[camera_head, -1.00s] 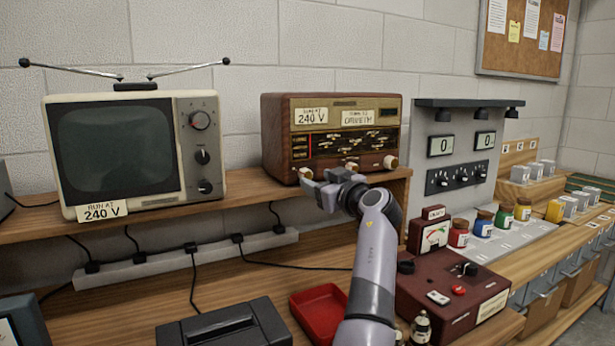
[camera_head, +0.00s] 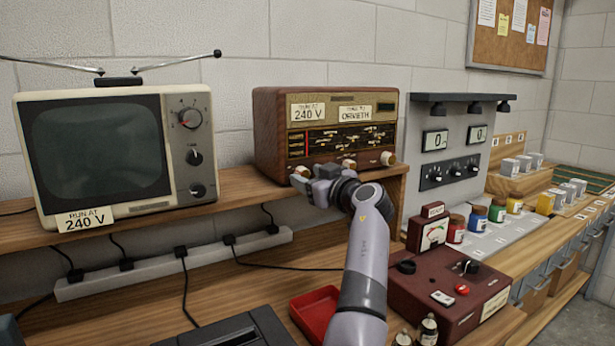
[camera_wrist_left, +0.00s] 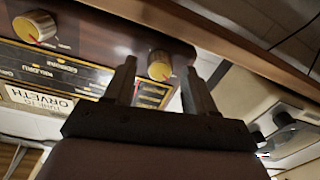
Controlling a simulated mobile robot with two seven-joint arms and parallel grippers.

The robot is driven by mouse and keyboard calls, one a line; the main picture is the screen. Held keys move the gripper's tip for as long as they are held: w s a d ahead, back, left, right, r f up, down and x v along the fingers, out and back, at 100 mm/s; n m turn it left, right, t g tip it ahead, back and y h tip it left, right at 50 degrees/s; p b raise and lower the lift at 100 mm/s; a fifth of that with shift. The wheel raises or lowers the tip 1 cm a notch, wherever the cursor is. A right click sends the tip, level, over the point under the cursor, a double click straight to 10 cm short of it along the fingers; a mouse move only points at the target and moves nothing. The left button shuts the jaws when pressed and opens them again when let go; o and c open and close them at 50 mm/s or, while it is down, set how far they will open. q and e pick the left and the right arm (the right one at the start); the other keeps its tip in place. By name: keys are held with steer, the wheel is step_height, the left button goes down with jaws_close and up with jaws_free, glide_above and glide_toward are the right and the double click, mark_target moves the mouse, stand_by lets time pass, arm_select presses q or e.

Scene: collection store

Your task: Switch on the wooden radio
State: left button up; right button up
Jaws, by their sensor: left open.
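The wooden radio (camera_head: 270,130) stands on the upper shelf, with labels reading 240 V and ORVETH on its front. Its left knob (camera_head: 302,170), middle knob (camera_head: 349,164) and right knob (camera_head: 387,158) sit along the lower front edge. My left gripper (camera_head: 311,182) is open at the left knob. In the left wrist view, which shows the radio upside down, that cream and yellow knob (camera_wrist_left: 159,67) appears between the two fingertips (camera_wrist_left: 160,76). I cannot tell whether they touch it. Another knob (camera_wrist_left: 36,27) shows clear of the fingers. My right gripper is out of view.
An old television (camera_head: 115,150) stands left on the same shelf (camera_head: 235,190). Below are a power strip (camera_head: 170,264) with cables, a red tray (camera_head: 314,312) and a dark red control box (camera_head: 455,300). A meter panel (camera_head: 450,150) stands right of the radio.

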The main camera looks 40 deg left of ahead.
arm_select(q)
jaws_close()
stand_by(0.4)
steer(key=m, duration=0.6)
steer(key=shift+r+m, duration=0.15)
steer(key=shift+m, duration=0.25)
steer(key=m+p, duration=0.1)
steer(key=m, duration=0.2)
steer(key=shift+m+p, duration=0.3)
steer(key=shift+p, duration=0.05)
steer(key=m+p, duration=0.2)
steer(key=m, duration=0.2)
steer(key=shift+t, duration=0.4)
steer(key=shift+m, duration=0.4)
